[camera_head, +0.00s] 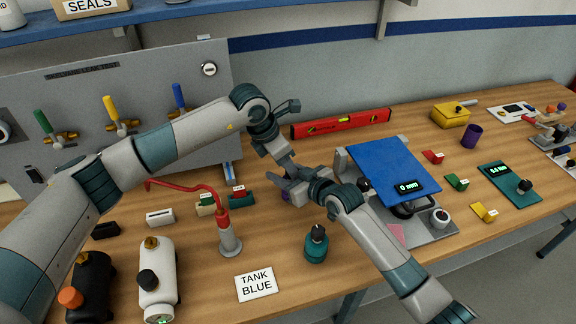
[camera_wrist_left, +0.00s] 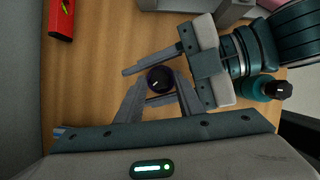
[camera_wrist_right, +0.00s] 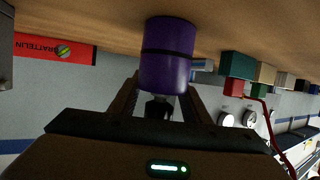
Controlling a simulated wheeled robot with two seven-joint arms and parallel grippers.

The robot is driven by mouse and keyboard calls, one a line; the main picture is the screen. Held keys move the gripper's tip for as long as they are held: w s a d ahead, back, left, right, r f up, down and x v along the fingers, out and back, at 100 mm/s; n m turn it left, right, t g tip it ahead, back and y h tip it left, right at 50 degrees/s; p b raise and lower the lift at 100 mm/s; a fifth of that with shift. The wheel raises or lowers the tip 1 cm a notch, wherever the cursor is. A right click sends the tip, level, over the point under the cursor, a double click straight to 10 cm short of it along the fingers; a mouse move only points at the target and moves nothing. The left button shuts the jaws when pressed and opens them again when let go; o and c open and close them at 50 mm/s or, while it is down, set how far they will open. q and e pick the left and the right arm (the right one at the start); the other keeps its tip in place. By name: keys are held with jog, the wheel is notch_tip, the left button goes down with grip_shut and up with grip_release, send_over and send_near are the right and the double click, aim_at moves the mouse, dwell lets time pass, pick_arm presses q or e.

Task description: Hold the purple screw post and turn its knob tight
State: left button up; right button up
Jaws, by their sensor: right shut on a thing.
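The purple screw post (camera_wrist_right: 167,60) stands on the wooden table, a purple cylinder with a dark band. It is mostly hidden behind the grippers in the head view (camera_head: 286,197). My right gripper (camera_head: 290,187) reaches it from the side and is shut on its body. The post's round black knob (camera_wrist_left: 160,78) has a pale mark and is seen from above in the left wrist view. My left gripper (camera_wrist_left: 160,82) points down over it, fingers apart on either side of the knob. Small gaps seem to remain between fingers and knob; their height is hard to judge.
A teal post with a black knob (camera_head: 316,244) stands near my right forearm. A red-tipped grey stand (camera_head: 229,235) and a "TANK BLUE" card (camera_head: 257,285) are left of it. A blue-topped device (camera_head: 392,168) is on the right. A red level (camera_head: 341,123) lies behind.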

pick_arm(q)
jog(key=c, duration=0.8)
jog(key=shift+w+a+m+g, duration=0.15)
jog(key=shift+m+g, duration=0.3)
jog(key=shift+m, duration=0.7)
jog(key=shift+w+d+m+g, duration=0.1)
jog(key=shift+m+g, duration=0.35)
jog(key=shift+m, duration=0.7)
jog(key=shift+a, duration=0.1)
jog(key=o, duration=0.8)
